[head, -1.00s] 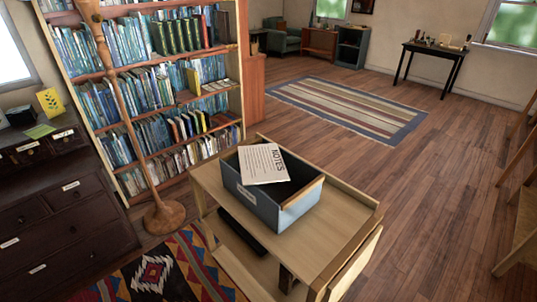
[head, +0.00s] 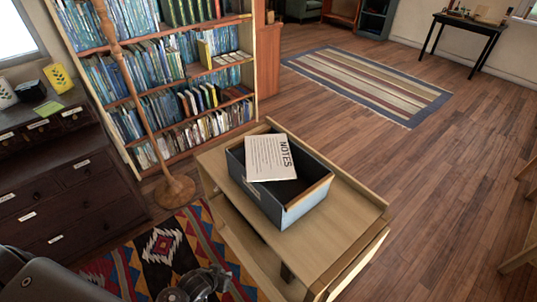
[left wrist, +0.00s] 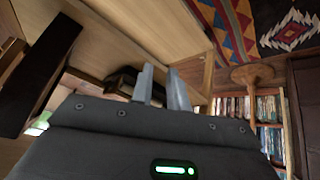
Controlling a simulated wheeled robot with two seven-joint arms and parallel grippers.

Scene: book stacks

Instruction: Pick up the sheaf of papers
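The sheaf of papers (head: 270,158), white with the word NOTES on it, rests tilted across the top of an open grey box (head: 266,200). Part of the box's dark inside shows beside it. The box stands on the top of a light wooden cart (head: 330,225). My left gripper (head: 216,278) is low at the bottom of the head view, left of the cart and well apart from the papers. In the left wrist view its two fingers (left wrist: 159,74) stand a little apart with nothing between them. My right gripper is not in view.
A full bookshelf (head: 180,95) and a wooden pole on a round base (head: 174,190) stand behind the cart to the left. A dark chest of drawers (head: 75,205) is at the left. A patterned rug (head: 160,250) lies by the cart.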

